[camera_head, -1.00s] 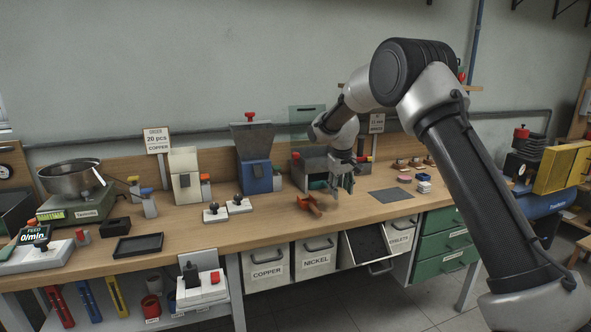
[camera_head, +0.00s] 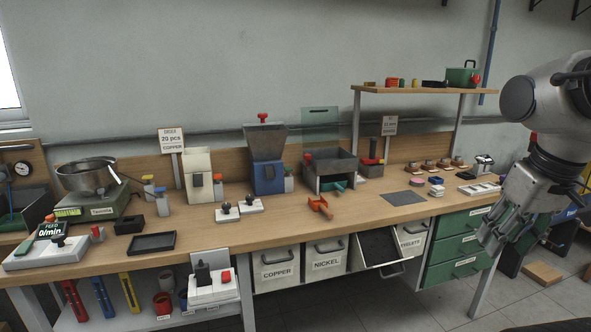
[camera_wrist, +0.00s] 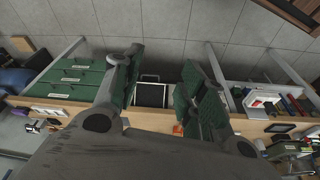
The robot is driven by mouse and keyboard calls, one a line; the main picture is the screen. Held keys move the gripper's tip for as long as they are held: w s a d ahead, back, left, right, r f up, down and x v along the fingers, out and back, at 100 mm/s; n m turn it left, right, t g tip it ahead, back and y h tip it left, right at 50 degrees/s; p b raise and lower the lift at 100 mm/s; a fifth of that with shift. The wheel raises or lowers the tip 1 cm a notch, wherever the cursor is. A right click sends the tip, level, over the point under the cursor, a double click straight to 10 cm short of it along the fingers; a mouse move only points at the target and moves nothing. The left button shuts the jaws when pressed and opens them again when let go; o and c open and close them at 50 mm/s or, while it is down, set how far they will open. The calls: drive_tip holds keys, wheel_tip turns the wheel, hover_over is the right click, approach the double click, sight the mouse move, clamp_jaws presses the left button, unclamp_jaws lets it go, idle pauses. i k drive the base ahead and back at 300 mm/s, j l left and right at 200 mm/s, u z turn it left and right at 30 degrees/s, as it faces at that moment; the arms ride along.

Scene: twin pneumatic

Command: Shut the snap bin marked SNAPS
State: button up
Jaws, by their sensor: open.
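One bin under the bench, the open bin (camera_head: 378,248), is tilted out, with its dark inside and a handle on its front edge showing. Its label is hidden from this angle, so I cannot read SNAPS on it. It sits between the NICKEL bin (camera_head: 325,264) and a bin with a partly hidden label (camera_head: 413,241). My gripper (camera_head: 497,230) is open and empty at the right, in front of the green drawers and apart from the open bin. In the wrist view the open bin (camera_wrist: 152,94) shows between my spread fingers.
The COPPER bin (camera_head: 275,268) is shut at the left. Green drawers (camera_head: 455,249) stand right of the bins, with a bench leg (camera_head: 484,284) beside them. A lower shelf (camera_head: 130,312) holds tools at the left. Floor in front of the bins looks clear.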

sight(369, 249)
drive_tip(key=u, duration=0.4)
drive_tip(key=l+u, duration=0.4)
drive_tip(key=k+l+u, duration=0.15)
drive_tip(key=l+u, duration=0.25)
drive_tip(key=l, duration=0.2)
drive_tip(key=k+l, duration=0.15)
drive_tip(key=l, duration=0.25)
drive_tip(key=k+l+u, duration=0.1)
drive_tip(key=l, duration=0.35)
drive_tip(key=k+l, duration=0.15)
drive_tip(key=l, duration=0.25)
drive_tip(key=k+l+u, duration=0.1)
drive_tip(key=l, duration=0.3)
drive_tip(key=k+l, duration=0.2)
drive_tip(key=l, duration=0.2)
drive_tip(key=k+l+u, duration=0.1)
drive_tip(key=l, duration=0.3)
drive_tip(key=k+l, duration=0.2)
drive_tip(key=l, duration=0.2)
drive_tip(key=i+l+u, duration=0.1)
drive_tip(key=u, duration=0.3)
drive_tip(key=i+l+u, duration=0.15)
drive_tip(key=i+u, duration=0.25)
drive_tip(key=k, duration=0.1)
